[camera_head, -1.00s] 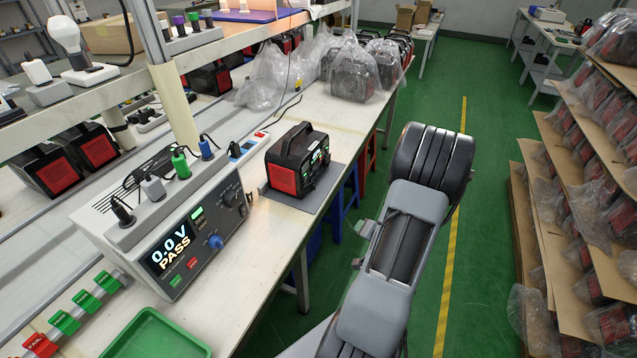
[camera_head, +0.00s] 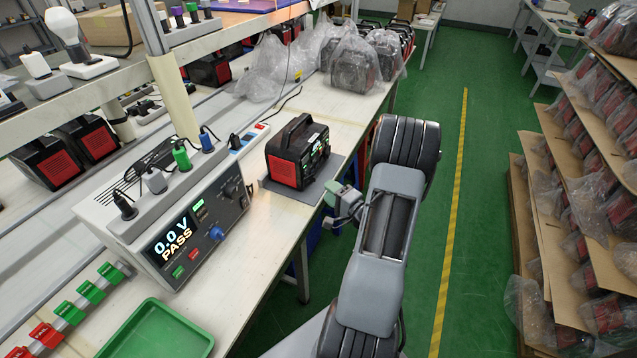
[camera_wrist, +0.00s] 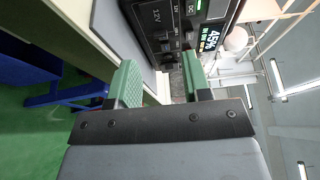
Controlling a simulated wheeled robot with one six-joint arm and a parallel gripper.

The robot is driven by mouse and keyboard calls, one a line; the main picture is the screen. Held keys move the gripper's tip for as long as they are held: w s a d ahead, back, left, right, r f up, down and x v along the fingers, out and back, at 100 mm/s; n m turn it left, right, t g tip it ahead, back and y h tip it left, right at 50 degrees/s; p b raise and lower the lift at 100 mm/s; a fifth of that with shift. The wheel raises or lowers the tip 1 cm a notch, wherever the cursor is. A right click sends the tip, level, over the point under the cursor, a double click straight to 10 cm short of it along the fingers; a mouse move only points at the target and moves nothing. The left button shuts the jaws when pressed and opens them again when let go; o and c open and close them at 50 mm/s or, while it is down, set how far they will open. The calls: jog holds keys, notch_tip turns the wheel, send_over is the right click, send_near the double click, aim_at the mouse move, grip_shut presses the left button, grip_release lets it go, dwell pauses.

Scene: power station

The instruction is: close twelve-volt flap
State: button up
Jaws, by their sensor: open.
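The black and red power station (camera_head: 298,153) stands upright on a grey mat (camera_head: 322,184) at the bench's right edge. In the wrist view, its black front panel (camera_wrist: 178,22) shows a "12V" label, several ports or covers and a lit display. I cannot tell for sure which part is the twelve-volt flap or how it stands. My gripper (camera_wrist: 158,80) is open, its two green fingers apart and nothing between them. Its tips point at the panel, a short way off. In the head view my gripper (camera_head: 342,194) is just right of the power station, beside the bench edge.
A tester (camera_head: 178,230) reading "0.0 V PASS" stands left of the power station, with a green tray (camera_head: 155,335) in front. Bagged power stations (camera_head: 355,65) stand farther back on the bench. A blue stool (camera_wrist: 75,95) is below the bench.

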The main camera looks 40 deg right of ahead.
aim_at(310, 182)
jog(key=shift+w+a, duration=0.2)
jog(key=shift+w, duration=1.3)
jog(key=shift+w+a, duration=0.15)
jog(key=shift+w, duration=1.3)
grip_shut()
